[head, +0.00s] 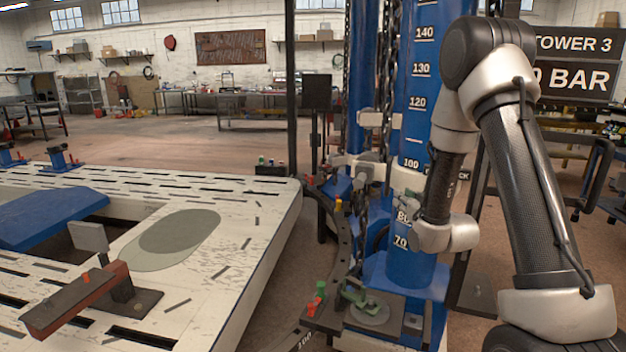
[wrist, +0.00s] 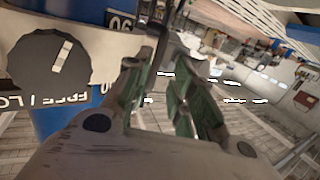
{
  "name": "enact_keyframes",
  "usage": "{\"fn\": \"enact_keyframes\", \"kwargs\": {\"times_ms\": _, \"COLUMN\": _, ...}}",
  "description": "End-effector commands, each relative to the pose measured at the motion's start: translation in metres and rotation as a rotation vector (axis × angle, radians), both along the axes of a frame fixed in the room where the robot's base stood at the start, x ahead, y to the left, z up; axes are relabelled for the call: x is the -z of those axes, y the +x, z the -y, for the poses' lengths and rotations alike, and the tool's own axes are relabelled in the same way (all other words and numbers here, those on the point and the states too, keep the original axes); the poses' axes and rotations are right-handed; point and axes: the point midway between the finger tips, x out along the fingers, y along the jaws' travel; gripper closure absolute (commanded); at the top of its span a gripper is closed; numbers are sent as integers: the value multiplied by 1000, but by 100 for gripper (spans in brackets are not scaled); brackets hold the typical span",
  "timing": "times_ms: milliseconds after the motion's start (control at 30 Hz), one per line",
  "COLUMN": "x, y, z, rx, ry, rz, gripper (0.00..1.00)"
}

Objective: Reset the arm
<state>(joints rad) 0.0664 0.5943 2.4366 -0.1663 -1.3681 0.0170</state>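My arm comes up from the lower right in the head view and bends down to the blue tower (head: 424,75). My gripper's fingers cannot be made out clearly there. In the wrist view my gripper (wrist: 158,85) shows two green-padded fingers spread apart, with nothing seen held between them. A thin dark upright part lies beyond the gap; I cannot tell whether it touches a finger. A black knob with a white pointer (wrist: 48,72) is close on the left, on a pale collar around the blue post. Lettering below it appears upside down.
A pale slotted bench (head: 265,215) fills the left, with a red-ended clamp (head: 80,295) and a blue pad (head: 45,218) on it. A green-handled clamp (head: 362,298) sits at the tower's foot. Chains hang beside the tower. Open floor (head: 190,140) lies behind the bench.

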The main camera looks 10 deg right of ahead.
Motion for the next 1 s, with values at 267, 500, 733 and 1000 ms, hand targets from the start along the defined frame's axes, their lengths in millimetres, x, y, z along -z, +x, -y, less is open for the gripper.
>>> {"fn": "enact_keyframes", "kwargs": {"times_ms": 267, "x": 122, "y": -70, "z": 15, "rx": 47, "ry": -58, "rz": -658, "gripper": 76}}
{"fn": "enact_keyframes", "kwargs": {"times_ms": 500, "x": 90, "y": -183, "z": 23, "rx": 94, "ry": -85, "rz": -1132, "gripper": 76}}
{"fn": "enact_keyframes", "kwargs": {"times_ms": 733, "x": 2, "y": -297, "z": 16, "rx": 111, "ry": -74, "rz": -1391, "gripper": 76}}
{"fn": "enact_keyframes", "kwargs": {"times_ms": 1000, "x": -83, "y": -381, "z": 4, "rx": 100, "ry": -52, "rz": -1351, "gripper": 76}}
